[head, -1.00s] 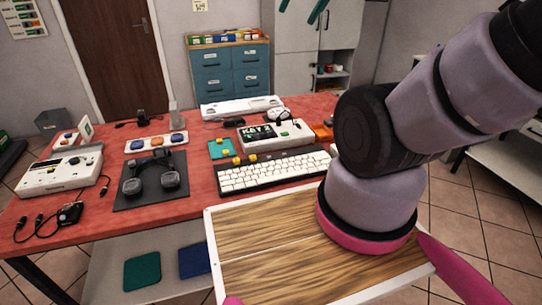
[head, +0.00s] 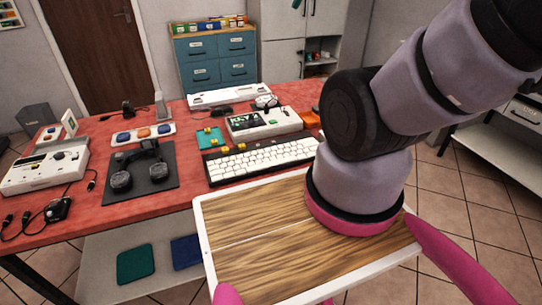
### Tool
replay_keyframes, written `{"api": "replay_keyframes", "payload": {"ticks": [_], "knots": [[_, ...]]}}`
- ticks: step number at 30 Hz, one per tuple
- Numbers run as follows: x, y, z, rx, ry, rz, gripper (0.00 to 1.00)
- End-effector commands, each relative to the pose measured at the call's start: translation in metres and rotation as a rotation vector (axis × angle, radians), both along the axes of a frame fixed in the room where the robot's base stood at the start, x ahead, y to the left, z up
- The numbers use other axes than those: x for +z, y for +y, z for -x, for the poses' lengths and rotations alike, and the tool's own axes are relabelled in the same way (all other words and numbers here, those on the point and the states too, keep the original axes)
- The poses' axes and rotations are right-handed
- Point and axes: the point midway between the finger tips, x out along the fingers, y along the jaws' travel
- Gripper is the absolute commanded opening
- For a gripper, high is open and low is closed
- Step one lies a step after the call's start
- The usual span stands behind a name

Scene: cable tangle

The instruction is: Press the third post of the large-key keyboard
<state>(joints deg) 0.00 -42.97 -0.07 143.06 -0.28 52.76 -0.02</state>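A white strip (head: 113,141) with three large keys, blue, orange and blue, lies toward the back left of the red table; the right blue key (head: 164,129) is the third from the left. A black keyboard with white keys (head: 262,159) lies at the table's front right, its right end hidden behind my arm. I see no label telling which of these is the large-key keyboard, and no posts can be made out.
A dark mat (head: 139,184) with a black headset-like device (head: 146,165) lies in front of the strip. A white console (head: 44,170) and loose cables (head: 40,214) are at the left. A boxy device with a green-lettered screen (head: 263,123) stands behind the keyboard.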

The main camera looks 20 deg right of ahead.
Motion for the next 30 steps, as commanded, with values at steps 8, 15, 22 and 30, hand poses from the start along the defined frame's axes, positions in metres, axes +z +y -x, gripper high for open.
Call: {"api": "replay_keyframes", "payload": {"ticks": [8,15,22,30], "knots": [[0.0000,0.0000,0.0000,0.000,0.000,0.000,0.20],[0.0000,0.0000,0.0000,0.000,0.000,0.000,0.00],[0.0000,0.0000,0.0000,0.000,0.000,0.000,0.00],[0.0000,0.0000,0.0000,0.000,0.000,0.000,0.00]]}}
